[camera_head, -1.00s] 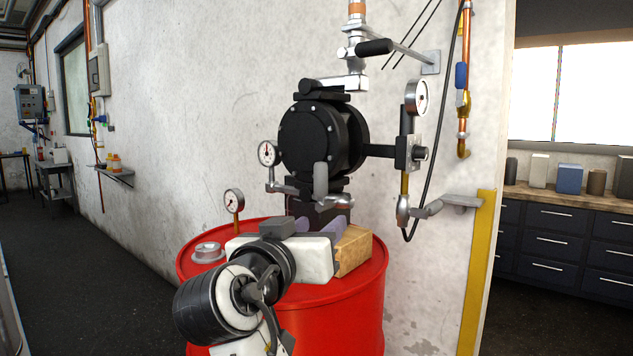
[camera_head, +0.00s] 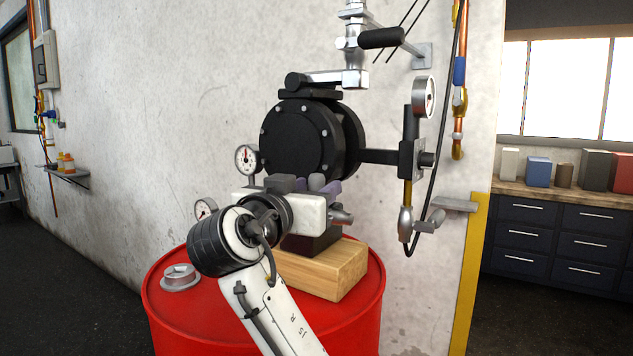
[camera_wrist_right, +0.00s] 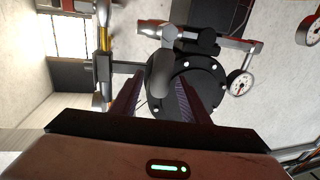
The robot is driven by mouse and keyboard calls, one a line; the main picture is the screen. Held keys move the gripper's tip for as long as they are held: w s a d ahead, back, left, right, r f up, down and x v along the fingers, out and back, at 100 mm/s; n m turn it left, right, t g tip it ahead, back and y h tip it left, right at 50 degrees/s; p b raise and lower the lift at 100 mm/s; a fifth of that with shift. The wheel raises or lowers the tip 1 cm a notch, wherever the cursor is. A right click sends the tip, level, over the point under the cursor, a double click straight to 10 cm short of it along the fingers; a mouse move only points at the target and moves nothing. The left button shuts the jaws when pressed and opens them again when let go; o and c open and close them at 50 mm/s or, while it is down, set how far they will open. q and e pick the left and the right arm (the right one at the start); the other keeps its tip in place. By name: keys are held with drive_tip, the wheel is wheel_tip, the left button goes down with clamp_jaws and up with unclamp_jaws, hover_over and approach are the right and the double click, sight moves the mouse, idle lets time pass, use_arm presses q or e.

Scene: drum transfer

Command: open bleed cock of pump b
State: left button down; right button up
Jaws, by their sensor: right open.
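A black round pump (camera_head: 300,138) is fixed by the wall above a red drum (camera_head: 180,315). No label shows which pump it is, and I cannot tell which fitting is the bleed cock. My right gripper (camera_head: 318,187) is in front of the pump's lower part, its jaws open and pointing toward it. A grey rounded handle (camera_wrist_right: 161,75) shows between the two fingers in the right wrist view; I cannot tell whether they touch it. In the head view, the gripper hides most of this handle. My left gripper is out of view.
A wooden block (camera_head: 335,270) sits on the drum under the gripper. A gauge (camera_head: 424,97) and a small valve (camera_head: 430,222) are on the pump's right. A black-handled lever (camera_head: 382,38) juts out above. A silver cap (camera_head: 179,277) is on the drum.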

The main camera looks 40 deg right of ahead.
drive_tip(key=shift+x, duration=0.85)
clamp_jaws()
